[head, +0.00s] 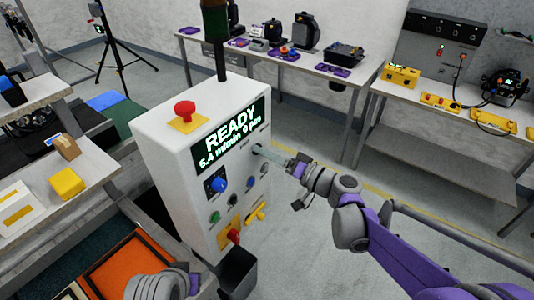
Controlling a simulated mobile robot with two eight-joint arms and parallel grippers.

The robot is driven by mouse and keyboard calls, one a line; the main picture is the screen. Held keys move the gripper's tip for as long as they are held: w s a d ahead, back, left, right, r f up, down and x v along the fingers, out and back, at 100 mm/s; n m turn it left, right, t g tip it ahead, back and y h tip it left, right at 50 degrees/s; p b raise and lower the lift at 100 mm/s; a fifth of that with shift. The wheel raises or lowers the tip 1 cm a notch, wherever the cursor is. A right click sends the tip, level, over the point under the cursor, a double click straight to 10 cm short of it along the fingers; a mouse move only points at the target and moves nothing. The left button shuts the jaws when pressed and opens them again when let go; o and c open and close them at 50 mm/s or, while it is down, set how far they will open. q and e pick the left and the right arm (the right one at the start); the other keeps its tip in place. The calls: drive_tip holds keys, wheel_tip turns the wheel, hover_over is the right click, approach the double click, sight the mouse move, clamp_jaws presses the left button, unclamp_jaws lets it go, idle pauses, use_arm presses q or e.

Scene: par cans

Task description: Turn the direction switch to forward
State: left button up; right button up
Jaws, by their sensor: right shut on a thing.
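The white control box (205,110) stands in the middle of the head view, with a lit screen (226,138) reading READY. My right gripper (262,151) reaches in from the right, its fingertips at the box's front face just below the screen's right end. It is shut on a small knob there, seemingly the direction switch, which the fingers mostly hide; its setting cannot be read. A blue knob (217,184) sits to the left on the same face. Part of my left arm shows at the bottom edge, but its gripper does not show.
A red mushroom button (184,110) tops the box. Lower on its face are a green button (214,217), a yellow lever (256,214) and a red knob (233,236). A bench (450,118) stands at the back right.

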drive_tip(key=o, duration=1.4)
use_arm(q)
drive_tip(key=shift+s+f+b, duration=0.4)
drive_tip(key=shift+f+b, duration=0.1)
drive_tip(key=shift+f, duration=0.25)
use_arm(e)
drive_tip(key=v, duration=1.1)
drive_tip(key=s+a+f+g+h, duration=0.2)
drive_tip(key=s+f+g+h, duration=0.2)
drive_tip(key=s+f+h, duration=0.5)
drive_tip(key=s+d+f+h, duration=0.1)
drive_tip(key=s+d+f, duration=0.1)
drive_tip(key=s+d, duration=0.1)
drive_tip(key=s+d+f+h, duration=0.2)
drive_tip(key=s+d+f, duration=0.1)
drive_tip(key=s+d, duration=0.1)
drive_tip(key=s+d+f+m+h, duration=0.1)
drive_tip(key=s+d+f+h, duration=0.1)
drive_tip(key=s+d, duration=0.1)
drive_tip(key=shift+s+d+f+g, duration=0.1)
drive_tip(key=shift+s+g, duration=0.1)
drive_tip(key=shift+s, duration=0.15)
drive_tip(key=shift+s+d+f+g, duration=0.1)
drive_tip(key=shift+s+f+g, duration=0.1)
drive_tip(key=shift+s, duration=0.15)
